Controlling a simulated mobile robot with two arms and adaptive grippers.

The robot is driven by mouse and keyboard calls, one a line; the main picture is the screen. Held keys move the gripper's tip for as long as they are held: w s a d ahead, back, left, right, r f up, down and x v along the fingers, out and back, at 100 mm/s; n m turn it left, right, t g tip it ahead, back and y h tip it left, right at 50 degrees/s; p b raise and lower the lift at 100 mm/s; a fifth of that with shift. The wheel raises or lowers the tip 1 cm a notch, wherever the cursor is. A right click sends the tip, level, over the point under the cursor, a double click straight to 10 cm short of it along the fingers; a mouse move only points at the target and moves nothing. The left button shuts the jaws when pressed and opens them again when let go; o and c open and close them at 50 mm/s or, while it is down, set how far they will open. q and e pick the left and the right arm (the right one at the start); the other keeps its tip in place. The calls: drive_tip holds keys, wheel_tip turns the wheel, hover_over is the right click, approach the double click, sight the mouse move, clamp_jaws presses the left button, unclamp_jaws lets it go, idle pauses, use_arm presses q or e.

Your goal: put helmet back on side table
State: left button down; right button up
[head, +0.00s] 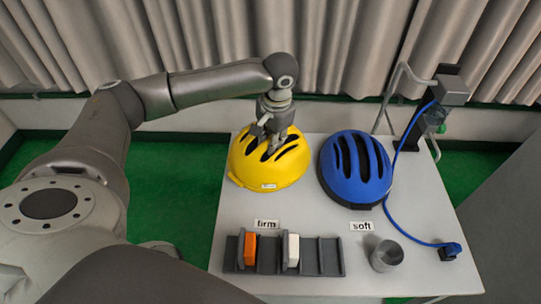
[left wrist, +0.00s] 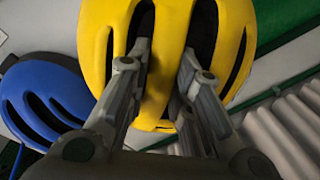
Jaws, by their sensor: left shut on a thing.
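A yellow helmet (head: 272,164) sits at the back left of the light grey side table (head: 300,214), behind the "firm" label. My left gripper (head: 272,146) comes down on it from above and is shut on a yellow rib between its vents. The grip shows close up in the left wrist view, with the fingers (left wrist: 163,95) in the vent slots of the yellow helmet (left wrist: 95,25). A blue helmet (head: 355,170) sits to its right, behind the "soft" label; it also shows in the left wrist view (left wrist: 40,98). I cannot tell whether the yellow helmet touches the table. My right gripper is not in view.
A dark rack (head: 328,257) at the table's front holds an orange block (head: 250,248) and a white block (head: 293,250). A grey metal cup (head: 386,256) stands to its right. A blue cable runs from a device (head: 452,90) to a small blue connector (head: 451,250). Curtains hang behind.

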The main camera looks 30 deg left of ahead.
use_arm(q)
wheel_tip(320, 180, down, 6)
drive_tip(key=shift+f+p, duration=0.15)
drive_tip(key=shift+p, duration=0.2)
drive_tip(key=c, duration=1.3)
unclamp_jaws()
wheel_tip(320, 180, up, 12)
drive_tip(key=d+b, duration=0.1)
drive_tip(key=b, duration=0.1)
drive_tip(key=shift+d, duration=0.15)
drive_tip(key=shift+s, duration=0.15)
